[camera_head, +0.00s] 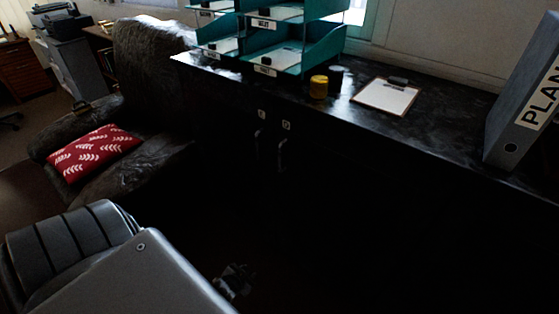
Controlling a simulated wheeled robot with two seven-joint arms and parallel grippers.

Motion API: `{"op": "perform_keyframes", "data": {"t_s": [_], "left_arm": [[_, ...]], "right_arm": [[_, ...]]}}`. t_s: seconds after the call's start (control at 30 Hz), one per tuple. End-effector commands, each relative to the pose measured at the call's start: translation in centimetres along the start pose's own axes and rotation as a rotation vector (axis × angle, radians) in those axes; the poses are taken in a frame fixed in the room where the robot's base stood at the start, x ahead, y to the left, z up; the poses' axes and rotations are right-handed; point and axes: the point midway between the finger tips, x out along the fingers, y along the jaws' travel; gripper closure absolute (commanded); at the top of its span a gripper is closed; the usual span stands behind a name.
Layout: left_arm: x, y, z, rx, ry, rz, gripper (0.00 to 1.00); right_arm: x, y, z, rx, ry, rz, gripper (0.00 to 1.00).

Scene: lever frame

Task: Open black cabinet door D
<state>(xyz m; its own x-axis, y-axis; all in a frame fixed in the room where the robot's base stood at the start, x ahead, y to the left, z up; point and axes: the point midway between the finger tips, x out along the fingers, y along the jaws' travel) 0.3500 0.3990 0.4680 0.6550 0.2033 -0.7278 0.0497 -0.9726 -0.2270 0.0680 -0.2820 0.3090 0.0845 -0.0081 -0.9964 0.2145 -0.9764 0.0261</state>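The black cabinet (400,215) fills the middle and right of the view; its front is very dark and door edges are hard to make out. Two upright handles, a left one (259,137) and a right one (282,153), stand side by side near its top edge. A small pale label sits above each, the left label (262,113) and the right label (286,125); their letters are too small to read surely. Both handles are untouched. A dim mechanical part (235,280) low in the view, beside my grey arm, may be my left gripper; its fingers are unclear. My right gripper is not in view.
On the cabinet top stand teal letter trays (300,55), a yellow jar (318,87), a dark cup (336,76), a clipboard (387,96) and a grey binder (520,100). A dark armchair (150,60) with a red cushion (95,153) stands left of the cabinet.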

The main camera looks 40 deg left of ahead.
Motion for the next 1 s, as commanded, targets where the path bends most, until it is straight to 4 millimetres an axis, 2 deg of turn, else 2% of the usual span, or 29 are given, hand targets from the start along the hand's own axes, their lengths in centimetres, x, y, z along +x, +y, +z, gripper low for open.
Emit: {"op": "perform_keyframes", "data": {"t_s": [0.03, 0.07, 0.1, 0.2, 0.3, 0.33, 0.43, 0.5, 0.6, 0.8, 1.0], "left_arm": [[-0.4, -2.3, -5.8, -0.031, 0.123, -0.033, 0.68], [-1.1, -3.4, -9.1, -0.051, 0.190, -0.049, 0.68], [-2.3, -4.8, -13.1, -0.081, 0.276, -0.066, 0.68], [-6.3, -7.5, -21.7, -0.149, 0.471, -0.087, 0.68], [-10.8, -9.2, -27.9, -0.206, 0.626, -0.086, 0.68], [-11.9, -9.5, -29.2, -0.220, 0.662, -0.082, 0.68], [-15.2, -10.2, -32.4, -0.256, 0.754, -0.071, 0.68], [-16.6, -10.5, -33.7, -0.272, 0.792, -0.065, 0.68], [-17.6, -10.7, -34.5, -0.282, 0.816, -0.060, 0.68], [-17.3, -10.9, -35.1, -0.284, 0.820, -0.060, 0.68], [-15.2, -11.4, -37.4, -0.282, 0.820, -0.062, 0.68]], "right_arm": [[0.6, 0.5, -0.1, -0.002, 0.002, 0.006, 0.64], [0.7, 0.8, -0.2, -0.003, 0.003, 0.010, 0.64], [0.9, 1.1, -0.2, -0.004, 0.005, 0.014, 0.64], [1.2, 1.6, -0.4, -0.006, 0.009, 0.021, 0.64], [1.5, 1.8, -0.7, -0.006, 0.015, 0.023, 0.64], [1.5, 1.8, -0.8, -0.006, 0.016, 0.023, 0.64], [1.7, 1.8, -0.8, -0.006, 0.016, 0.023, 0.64], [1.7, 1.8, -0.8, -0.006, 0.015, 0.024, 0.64], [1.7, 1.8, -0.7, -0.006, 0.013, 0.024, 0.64], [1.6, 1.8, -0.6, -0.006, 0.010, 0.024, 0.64], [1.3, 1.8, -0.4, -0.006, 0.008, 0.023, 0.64]]}}
